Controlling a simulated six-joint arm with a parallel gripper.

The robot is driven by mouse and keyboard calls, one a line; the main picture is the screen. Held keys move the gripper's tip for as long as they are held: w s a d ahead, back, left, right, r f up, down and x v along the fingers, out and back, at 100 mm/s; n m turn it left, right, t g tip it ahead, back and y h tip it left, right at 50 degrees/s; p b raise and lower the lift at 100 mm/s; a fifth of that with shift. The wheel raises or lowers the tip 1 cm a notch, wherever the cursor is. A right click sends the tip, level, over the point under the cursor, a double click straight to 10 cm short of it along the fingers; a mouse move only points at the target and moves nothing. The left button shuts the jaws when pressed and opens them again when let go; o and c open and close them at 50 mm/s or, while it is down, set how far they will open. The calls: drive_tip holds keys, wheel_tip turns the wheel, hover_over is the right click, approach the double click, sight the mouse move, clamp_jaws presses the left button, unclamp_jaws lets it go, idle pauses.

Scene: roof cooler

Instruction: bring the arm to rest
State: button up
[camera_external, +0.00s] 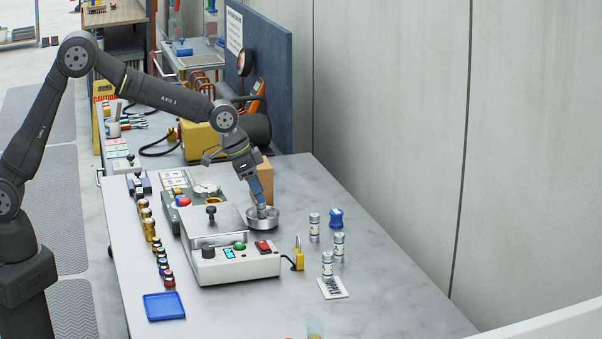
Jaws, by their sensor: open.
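My gripper (262,208) points down at a round metal dish (265,222) on the grey table, beside the white control box. Its fingertips are at or just above the dish. It is open, though the fingers look close together at this size. I cannot tell whether anything lies between the fingers or whether they touch the dish. My arm reaches over the table from the left with its elbow raised.
The control box (235,264) stands left of the gripper. Several small jars (327,263) and a blue object (336,218) stand to the right. A blue tray (164,306) lies at front left. A blue panel (262,70) rises behind. The table's right front is mostly clear.

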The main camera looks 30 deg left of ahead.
drive_tip(key=s+d+r, duration=0.3)
drive_tip(key=s+r, duration=0.1)
drive_tip(key=s, duration=0.4)
drive_tip(key=d+f+m, duration=0.2)
drive_tip(key=d, duration=0.3)
drive_tip(key=shift+g, duration=0.4)
drive_tip(key=f, duration=0.9)
drive_tip(key=shift+w+a+f, duration=0.15)
drive_tip(key=shift+a+f, duration=0.05)
drive_tip(key=shift+f, duration=0.05)
drive_tip(key=shift+v, duration=1.15)
drive_tip(key=shift+a+r, duration=0.25)
drive_tip(key=shift+r, duration=0.25)
